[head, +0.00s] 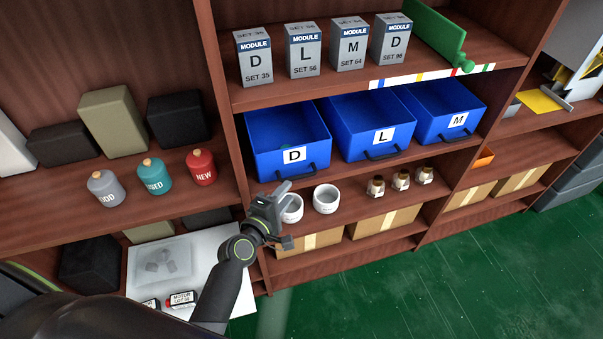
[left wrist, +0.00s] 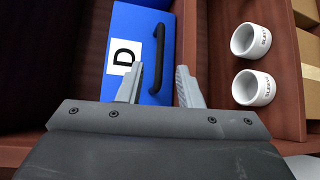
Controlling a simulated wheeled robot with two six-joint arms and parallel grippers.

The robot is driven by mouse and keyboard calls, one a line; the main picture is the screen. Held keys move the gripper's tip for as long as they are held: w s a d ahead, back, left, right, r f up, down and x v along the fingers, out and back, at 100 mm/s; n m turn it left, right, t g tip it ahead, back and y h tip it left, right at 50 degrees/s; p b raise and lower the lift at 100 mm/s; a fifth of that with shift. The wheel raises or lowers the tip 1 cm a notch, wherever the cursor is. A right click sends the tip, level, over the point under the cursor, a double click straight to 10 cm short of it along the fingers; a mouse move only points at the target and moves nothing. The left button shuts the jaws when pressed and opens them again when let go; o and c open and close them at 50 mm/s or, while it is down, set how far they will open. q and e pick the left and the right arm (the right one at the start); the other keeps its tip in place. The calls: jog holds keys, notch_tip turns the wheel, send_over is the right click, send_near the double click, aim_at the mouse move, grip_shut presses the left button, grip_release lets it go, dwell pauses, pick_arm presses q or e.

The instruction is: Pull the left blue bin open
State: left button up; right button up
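The left blue bin (head: 262,160), labelled D, stands on the middle shelf and its open top shows. Its dark handle (head: 293,172) is low on the front; the handle also shows in the left wrist view (left wrist: 158,58). My left gripper (head: 281,210) is in front of the shelf, just below the bin's front. In the left wrist view the fingers (left wrist: 159,86) are spread apart, with the handle lying ahead between them. Nothing is gripped, and I cannot tell whether a finger touches the bin. My right gripper is not in view.
Two more blue bins, L (head: 370,128) and M (head: 445,112), stand to the right. Cardboard boxes (head: 385,222) are lower. The green floor (head: 430,270) is clear.

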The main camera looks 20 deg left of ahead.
aim_at(299, 178)
pick_arm(q)
jog(key=x, duration=0.8)
jog(key=shift+w, duration=0.4)
grip_shut()
